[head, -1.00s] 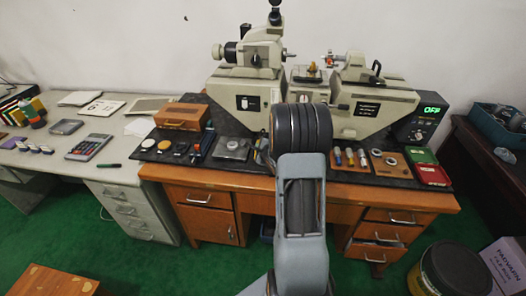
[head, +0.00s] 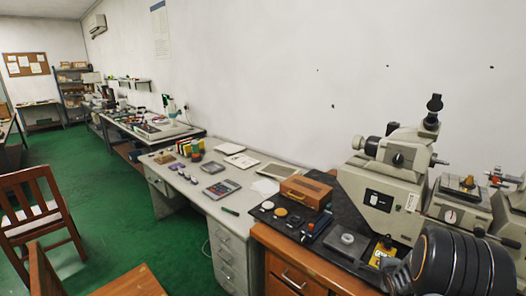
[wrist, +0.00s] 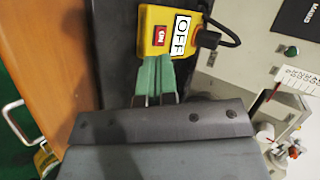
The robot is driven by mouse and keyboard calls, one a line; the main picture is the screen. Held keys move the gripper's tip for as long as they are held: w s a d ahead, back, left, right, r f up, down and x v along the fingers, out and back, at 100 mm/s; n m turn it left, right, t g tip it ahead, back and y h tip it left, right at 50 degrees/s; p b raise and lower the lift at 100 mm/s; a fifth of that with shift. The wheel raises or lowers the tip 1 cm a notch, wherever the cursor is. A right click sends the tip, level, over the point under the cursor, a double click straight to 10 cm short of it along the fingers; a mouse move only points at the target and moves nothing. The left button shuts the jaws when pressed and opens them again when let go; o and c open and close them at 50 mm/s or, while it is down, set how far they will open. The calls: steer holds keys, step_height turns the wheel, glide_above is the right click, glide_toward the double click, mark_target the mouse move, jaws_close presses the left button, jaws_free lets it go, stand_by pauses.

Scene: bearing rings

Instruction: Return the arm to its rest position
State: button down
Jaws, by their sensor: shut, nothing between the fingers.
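My arm (head: 465,268) shows at the lower right of the head view as a dark, ribbed joint in front of the bench. Its end is hidden there. In the wrist view, my gripper (wrist: 154,80) has its green fingers together with nothing between them. The fingertips overlap the lower edge of a yellow switch box (wrist: 150,40) with a red switch and an OFF label. I cannot tell how far apart they are. The box also shows in the head view (head: 383,252), beside my arm.
The wooden bench (head: 300,262) carries a dark mat, a wooden case (head: 306,191) and a large beige measuring machine (head: 378,200). A grey desk (head: 205,205) adjoins on the left. A chair (head: 40,215) stands far left. Green floor (head: 130,215) is open between the chair and the desk.

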steer(key=s+n+g, duration=0.1)
steer(key=s+a+n+g, duration=0.1)
steer(key=s+n, duration=0.1)
steer(key=s+f+n+g, duration=0.1)
steer(key=s+n, duration=0.1)
steer(key=shift+s+a+f+g, duration=0.1)
steer(key=shift+a+g, duration=0.05)
steer(key=shift+g, duration=0.25)
steer(key=s+a+r+n+y, duration=0.1)
steer(key=s+a+r+n, duration=0.4)
steer(key=a, duration=0.3)
steer(key=s+a+r+n+g+y, duration=0.1)
steer(key=s+a+r+n, duration=0.4)
steer(key=a, duration=0.3)
steer(key=s+a+r+n+g+y, duration=0.1)
steer(key=s+a+r+n, duration=0.5)
steer(key=a+r, duration=0.1)
steer(key=shift+a+r+y, duration=0.3)
steer(key=shift+a+r, duration=0.05)
steer(key=shift+a, duration=0.35)
